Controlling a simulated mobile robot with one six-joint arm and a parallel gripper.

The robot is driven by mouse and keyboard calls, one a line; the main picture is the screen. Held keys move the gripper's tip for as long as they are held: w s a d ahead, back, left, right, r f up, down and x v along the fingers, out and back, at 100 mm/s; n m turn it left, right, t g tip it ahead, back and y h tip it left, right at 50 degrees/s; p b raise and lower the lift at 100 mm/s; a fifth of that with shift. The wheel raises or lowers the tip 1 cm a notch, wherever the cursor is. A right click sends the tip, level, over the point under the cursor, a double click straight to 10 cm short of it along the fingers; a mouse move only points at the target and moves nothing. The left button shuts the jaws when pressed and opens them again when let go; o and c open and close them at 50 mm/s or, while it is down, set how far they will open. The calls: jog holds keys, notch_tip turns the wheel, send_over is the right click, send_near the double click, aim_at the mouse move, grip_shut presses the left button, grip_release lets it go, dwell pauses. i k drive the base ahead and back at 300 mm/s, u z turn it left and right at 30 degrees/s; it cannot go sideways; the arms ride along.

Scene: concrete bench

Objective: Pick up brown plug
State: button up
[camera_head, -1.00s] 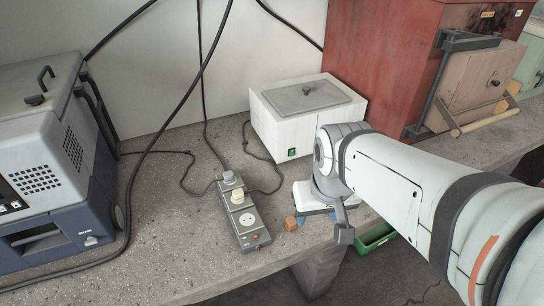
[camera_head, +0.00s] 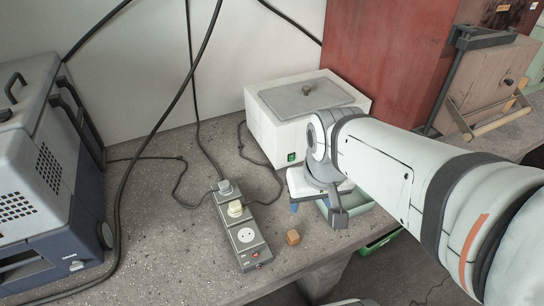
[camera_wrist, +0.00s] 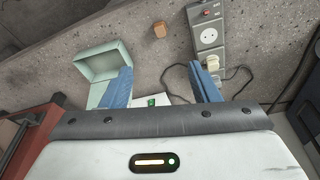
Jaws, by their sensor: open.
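The brown plug (camera_head: 292,237) is a small brown block standing on the concrete bench, just right of the power strip. It also shows near the top centre of the wrist view (camera_wrist: 160,29). My gripper (camera_wrist: 160,68) is open with its two blue fingers apart and nothing between them. In the wrist view the plug lies beyond the fingertips, in line with the gap. In the head view my gripper (camera_head: 310,206) is behind the plug and apart from it, with one finger mostly hidden by the wrist.
The power strip (camera_head: 246,238) holds plugs with dark cables. A white box (camera_head: 268,128) stands behind my gripper. A pale green tray (camera_wrist: 82,66) is beside the left finger in the wrist view. A blue-grey machine (camera_head: 35,200) stands left. The bench's front edge is close to the plug.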

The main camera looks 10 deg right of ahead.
aim_at(292, 237)
jog(key=z, duration=1.45)
jog(key=k, duration=1.3)
jog(key=u, duration=0.7)
jog(key=i, duration=1)
